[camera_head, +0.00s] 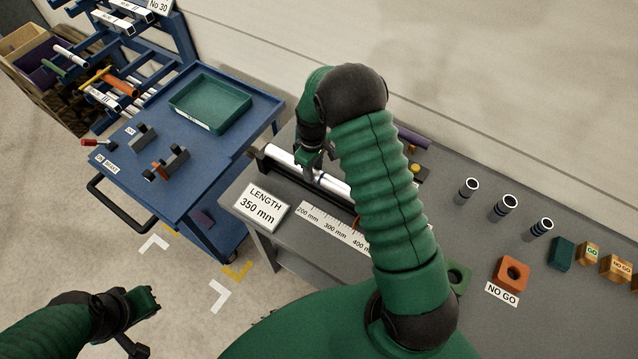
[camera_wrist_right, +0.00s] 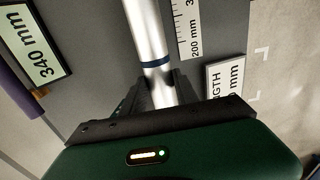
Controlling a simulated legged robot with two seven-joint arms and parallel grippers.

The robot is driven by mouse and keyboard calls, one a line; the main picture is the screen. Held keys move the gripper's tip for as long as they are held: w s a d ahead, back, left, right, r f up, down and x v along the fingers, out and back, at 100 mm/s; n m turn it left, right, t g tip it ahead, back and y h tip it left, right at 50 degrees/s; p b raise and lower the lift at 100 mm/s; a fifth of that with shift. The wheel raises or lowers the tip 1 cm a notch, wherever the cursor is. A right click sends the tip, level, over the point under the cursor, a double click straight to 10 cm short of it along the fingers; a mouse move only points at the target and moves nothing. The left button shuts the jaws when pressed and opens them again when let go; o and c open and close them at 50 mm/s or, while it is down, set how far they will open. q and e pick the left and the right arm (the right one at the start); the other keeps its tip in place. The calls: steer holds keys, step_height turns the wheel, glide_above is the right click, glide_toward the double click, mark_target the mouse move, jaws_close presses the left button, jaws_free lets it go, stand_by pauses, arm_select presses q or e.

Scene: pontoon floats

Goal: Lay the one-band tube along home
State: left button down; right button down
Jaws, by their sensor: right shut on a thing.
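A silver tube (camera_head: 285,156) lies lengthwise over a black rail-like fixture (camera_head: 292,180) on the grey bench. I cannot tell whether it rests on the fixture or is held just above it. In the right wrist view the tube (camera_wrist_right: 145,25) shows one dark blue band (camera_wrist_right: 155,63) near the fingers. My right gripper (camera_head: 313,165) is shut around the tube; its fingers also show in the wrist view (camera_wrist_right: 157,88). My right arm hides the tube's far right part. My left gripper (camera_head: 143,305) is low at the left, away from everything; its jaw opening is unclear. No mark reading home is legible.
A "350 mm" length sign (camera_head: 262,206) and a ruler strip (camera_head: 335,229) lie before the fixture. Several banded tubes, including one upright (camera_head: 467,190), and a NO GO block (camera_head: 510,273) stand right. A blue cart (camera_head: 215,165) with a green tray (camera_head: 211,103) stands left.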

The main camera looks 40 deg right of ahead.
step_height(320, 180, up, 12)
steer(key=p, duration=0.8)
stand_by(0.7)
stand_by(1.2)
